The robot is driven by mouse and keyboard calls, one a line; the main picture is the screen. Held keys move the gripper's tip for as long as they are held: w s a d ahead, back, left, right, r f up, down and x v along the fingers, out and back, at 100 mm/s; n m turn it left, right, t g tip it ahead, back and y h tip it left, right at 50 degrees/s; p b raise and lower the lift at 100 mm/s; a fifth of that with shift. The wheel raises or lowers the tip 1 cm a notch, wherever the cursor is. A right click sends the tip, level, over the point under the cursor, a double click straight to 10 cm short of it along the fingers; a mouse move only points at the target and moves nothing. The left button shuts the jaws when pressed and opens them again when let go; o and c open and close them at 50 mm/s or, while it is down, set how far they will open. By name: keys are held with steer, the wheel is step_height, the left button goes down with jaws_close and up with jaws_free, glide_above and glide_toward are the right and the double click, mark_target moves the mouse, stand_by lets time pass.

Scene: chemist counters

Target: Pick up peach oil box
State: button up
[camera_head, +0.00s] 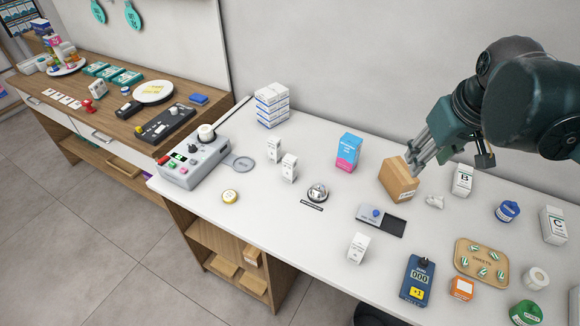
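A tan, peach-coloured box (396,183) stands on the white counter (310,150) right of centre, turned at an angle. It has a small pale label low on its front; I cannot read it, so I cannot be sure it is the peach oil box. My gripper (418,153) reaches in from the upper right, with its grey fingers at the box's upper right edge. The fingers overlap the box in this view. I cannot tell whether they touch it or are closed on it.
A blue and pink box (348,152) stands left of the tan box. A white box marked B (462,180) stands close on its right. A small grey lump (435,202) and a grey tray (381,219) lie in front. An orange box (461,289) is nearer.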

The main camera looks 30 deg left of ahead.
steer(key=w+a+n+g+p, duration=0.15)
steer(key=w+a, duration=0.25)
steer(key=a, duration=0.5)
steer(key=n+g+h+p, duration=0.1)
steer(key=n+g+p, duration=0.2)
steer(key=n+p, duration=0.45)
glide_above(289, 159)
steer(key=b, duration=0.1)
step_height(289, 159, down, 8)
steer(key=n, duration=0.1)
steer(key=shift+t, duration=0.25)
step_height(289, 159, down, 13)
steer(key=shift+w+r, duration=0.1)
steer(key=shift+r, duration=0.1)
steer(key=shift+f, duration=0.5)
steer(key=shift+f, duration=1.3)
steer(key=shift+w+f, duration=0.15)
steer(key=shift+f, duration=2.45)
